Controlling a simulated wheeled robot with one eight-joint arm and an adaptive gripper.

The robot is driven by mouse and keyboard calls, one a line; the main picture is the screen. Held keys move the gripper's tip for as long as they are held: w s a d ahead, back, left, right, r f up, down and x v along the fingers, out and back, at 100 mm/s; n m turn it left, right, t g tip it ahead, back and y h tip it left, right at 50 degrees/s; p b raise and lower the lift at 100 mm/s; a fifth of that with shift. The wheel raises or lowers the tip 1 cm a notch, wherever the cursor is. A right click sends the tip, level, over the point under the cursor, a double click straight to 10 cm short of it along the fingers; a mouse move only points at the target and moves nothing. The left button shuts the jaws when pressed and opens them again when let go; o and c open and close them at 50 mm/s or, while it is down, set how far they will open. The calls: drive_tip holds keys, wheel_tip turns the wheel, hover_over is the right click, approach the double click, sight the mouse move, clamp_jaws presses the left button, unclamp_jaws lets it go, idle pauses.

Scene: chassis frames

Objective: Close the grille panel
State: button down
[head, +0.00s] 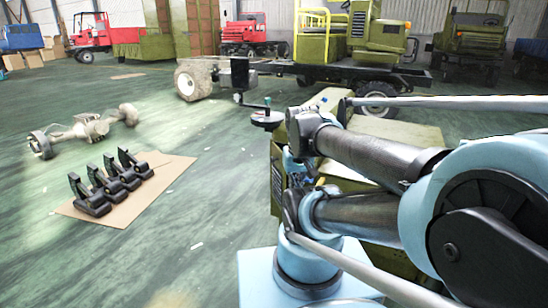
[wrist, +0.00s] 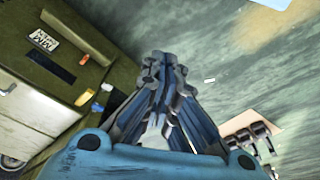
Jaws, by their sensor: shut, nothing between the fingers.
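An olive-green machine body (head: 395,142) stands behind my arm in the head view, largely covered by it. A narrow upright face with dark slats (head: 277,180) shows at its left edge; it may be the grille panel, but I cannot tell how far open it is. In the wrist view the green body (wrist: 85,62) fills the left side, with a white label and small orange, yellow and blue parts on it. My gripper (wrist: 165,68) is shut and empty, to the right of that body, with floor behind its tips. I see no clear contact.
Several black pedals (head: 108,180) stand on a cardboard sheet (head: 160,193) on the floor at left. An axle (head: 88,127) lies behind them. A truck chassis (head: 330,70) and red vehicles (head: 253,33) stand at the back. The green floor between is mostly clear.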

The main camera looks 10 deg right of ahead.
drive_tip(key=w+a+r+m+g+h, duration=0.1)
drive_tip(key=w+r+m, duration=0.25)
drive_tip(key=w, duration=0.45)
drive_tip(key=w+r+m+h, duration=0.1)
drive_tip(key=w+r+m, duration=0.25)
drive_tip(key=w, duration=0.45)
drive_tip(key=w+a+f+m+h, duration=0.1)
drive_tip(key=w+a+f+m, duration=0.2)
drive_tip(key=w, duration=0.6)
drive_tip(key=w+a+f+m+h, duration=0.1)
drive_tip(key=w+a+m, duration=0.4)
drive_tip(key=w, duration=0.4)
drive_tip(key=w+d+f, duration=0.1)
drive_tip(key=d+f, duration=0.7)
drive_tip(key=f, duration=0.1)
drive_tip(key=shift+w+d+m, duration=0.3)
drive_tip(key=shift+w+d, duration=0.05)
